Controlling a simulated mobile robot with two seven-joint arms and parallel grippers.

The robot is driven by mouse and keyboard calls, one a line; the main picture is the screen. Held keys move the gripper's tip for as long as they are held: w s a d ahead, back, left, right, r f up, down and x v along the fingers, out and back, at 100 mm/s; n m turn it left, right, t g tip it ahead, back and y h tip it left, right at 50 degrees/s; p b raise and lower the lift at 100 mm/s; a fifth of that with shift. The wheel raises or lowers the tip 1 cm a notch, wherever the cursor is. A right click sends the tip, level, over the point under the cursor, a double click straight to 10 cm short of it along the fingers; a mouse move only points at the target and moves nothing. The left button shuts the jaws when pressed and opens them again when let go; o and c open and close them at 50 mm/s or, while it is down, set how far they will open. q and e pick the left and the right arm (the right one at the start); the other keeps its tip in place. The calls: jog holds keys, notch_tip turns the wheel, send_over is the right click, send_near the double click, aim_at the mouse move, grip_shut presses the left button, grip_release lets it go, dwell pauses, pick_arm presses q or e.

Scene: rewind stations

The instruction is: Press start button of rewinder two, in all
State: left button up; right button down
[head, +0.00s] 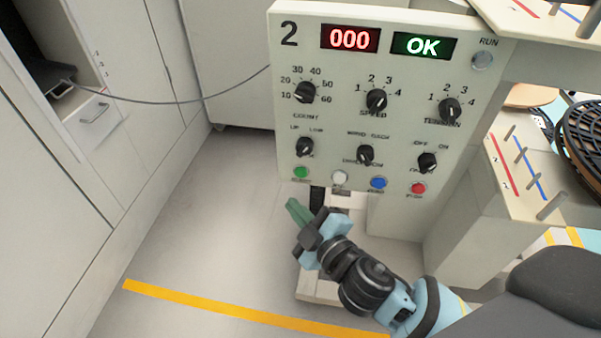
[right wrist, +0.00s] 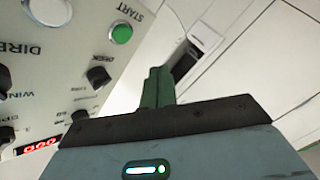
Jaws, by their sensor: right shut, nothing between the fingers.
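The panel of rewinder two (head: 335,62) faces me, marked "2". Its red display (head: 349,38) reads 000 and its green display (head: 422,46) reads OK. The green start button (head: 301,172) is at the lower left of the panel. In the right wrist view the start button (right wrist: 121,32), labelled START, is uncovered at the upper left. My right gripper (head: 296,210) is shut and empty, with green fingers. It appears just below the start button in the head view, apart from it. In the right wrist view its fingers (right wrist: 157,87) are right of the button. My left gripper is not in view.
White (head: 340,178), blue (head: 378,183) and red (head: 418,188) buttons sit in a row to the right of the start button. Several black knobs are above them. A grey cable (head: 165,102) hangs at left near white cabinets. The floor between is clear.

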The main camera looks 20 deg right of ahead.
aim_at(301, 173)
jog(key=shift+w+d, duration=0.75)
jog(key=shift+w, duration=0.35)
jog(key=shift+w+d, duration=0.75)
jog(key=shift+w, duration=0.35)
dwell(0.5)
jog(key=shift+w+d+p, duration=0.2)
jog(key=shift+w+p, duration=0.1)
jog(key=shift+w, duration=0.05)
